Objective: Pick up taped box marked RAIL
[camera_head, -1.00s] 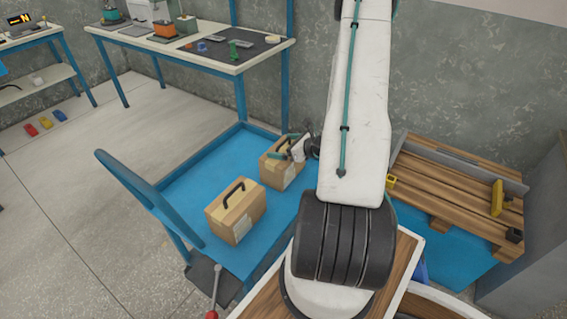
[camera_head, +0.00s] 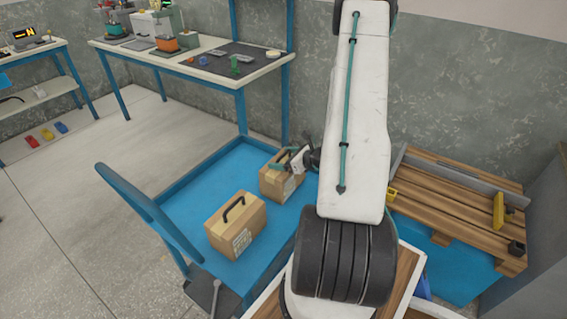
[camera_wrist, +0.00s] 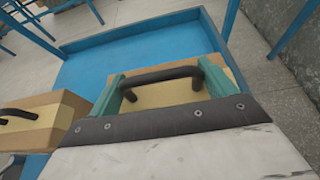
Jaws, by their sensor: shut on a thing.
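Two tan taped boxes with black handles stand on a blue cart (camera_head: 190,190). My gripper (camera_head: 292,160) is at the farther box (camera_head: 280,183), on the right, and is shut on it. In the wrist view, the green fingers of my gripper (camera_wrist: 165,88) lie on either side of the black handle of this box (camera_wrist: 178,95). The nearer box (camera_head: 236,226) stands apart to the left; it also shows at the left edge of the wrist view (camera_wrist: 42,120). Both boxes have pale marks on their sides, too small to read as RAIL. My arm hides part of the farther box's right side.
The cart has a raised blue rim and an upright blue handle (camera_head: 147,207) at left. A workbench (camera_head: 225,68) with tools stands behind. A wooden pallet (camera_head: 455,200) with a metal rail lies at right. Free cart floor lies left of the boxes.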

